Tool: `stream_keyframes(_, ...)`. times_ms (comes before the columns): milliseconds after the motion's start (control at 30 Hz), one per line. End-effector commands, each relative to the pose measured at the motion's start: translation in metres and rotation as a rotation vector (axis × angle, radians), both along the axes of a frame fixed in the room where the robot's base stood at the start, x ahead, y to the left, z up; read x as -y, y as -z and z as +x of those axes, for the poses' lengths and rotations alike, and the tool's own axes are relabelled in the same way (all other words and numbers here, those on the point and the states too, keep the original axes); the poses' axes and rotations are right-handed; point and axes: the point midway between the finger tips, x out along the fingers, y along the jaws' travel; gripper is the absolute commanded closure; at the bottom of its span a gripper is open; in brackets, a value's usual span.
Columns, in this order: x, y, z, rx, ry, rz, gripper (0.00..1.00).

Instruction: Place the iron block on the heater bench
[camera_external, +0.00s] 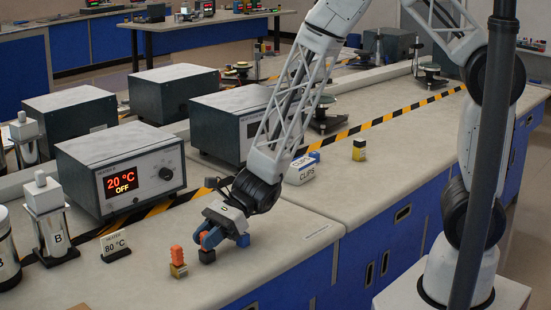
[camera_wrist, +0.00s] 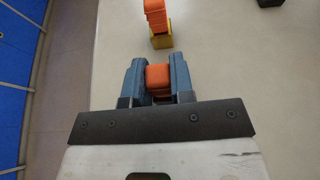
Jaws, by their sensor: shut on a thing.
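My gripper (camera_external: 225,247) is low over the near bench, its blue fingers pointing down. In the wrist view it is shut on an orange block (camera_wrist: 158,76) between its fingers. A second orange block (camera_external: 177,254) stands on a yellow block (camera_external: 179,270) just left of my gripper; in the wrist view this orange block (camera_wrist: 155,14) is ahead of the fingers. No label shows which block is iron. The heater unit (camera_external: 125,170), a grey box reading "20 °C OFF", stands at the back left of the bench. A sign reading "80 °C" (camera_external: 115,246) stands in front of it.
A white canister marked B (camera_external: 48,220) stands left of the heater unit. Yellow-black tape (camera_external: 160,206) runs along the bench. A white "CLIPS" box (camera_external: 301,170) and a small yellow block (camera_external: 359,150) lie farther right. The bench front edge is near my gripper; bare bench lies at front left.

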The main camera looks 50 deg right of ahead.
Motion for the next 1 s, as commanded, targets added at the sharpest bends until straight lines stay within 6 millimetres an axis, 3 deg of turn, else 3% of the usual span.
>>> stream_keyframes(367,-0.0001,0.0021,0.0001,0.001,0.0,0.0,1.0)
stream_keyframes(400,-0.0001,0.0027,0.0,0.001,0.0,0.0,0.76)
stream_keyframes(567,0.0,0.0024,0.0,0.001,0.0,0.0,0.52)
stream_keyframes(1000,0.0011,-0.001,0.0001,0.001,0.001,0.0,0.52)
